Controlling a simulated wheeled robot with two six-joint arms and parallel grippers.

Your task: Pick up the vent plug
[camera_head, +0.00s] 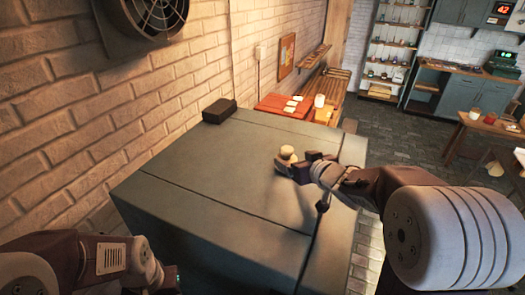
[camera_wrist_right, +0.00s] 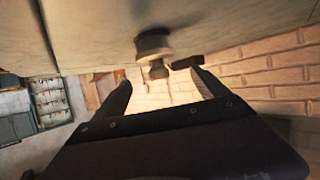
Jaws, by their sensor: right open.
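The vent plug (camera_head: 287,152) is a small pale, rounded knob standing on top of the large grey-green box. In the right wrist view, the plug (camera_wrist_right: 153,45) appears upside down, its narrower end pointing between my fingers. My right gripper (camera_head: 303,165) is just beside the plug at the box's right side, partly covering its base. In the wrist view, my right gripper (camera_wrist_right: 160,77) is open and empty, its fingertips on either side of the plug's line and a little short of it. Of my left arm, only part shows at the bottom left; its fingers are not visible.
A dark block (camera_head: 219,110) lies at the box's far left corner; it also shows in the wrist view (camera_wrist_right: 187,62). The top of the grey-green box (camera_head: 215,175) is otherwise clear. A brick wall (camera_head: 100,110) with a fan (camera_head: 152,12) borders it on the left.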

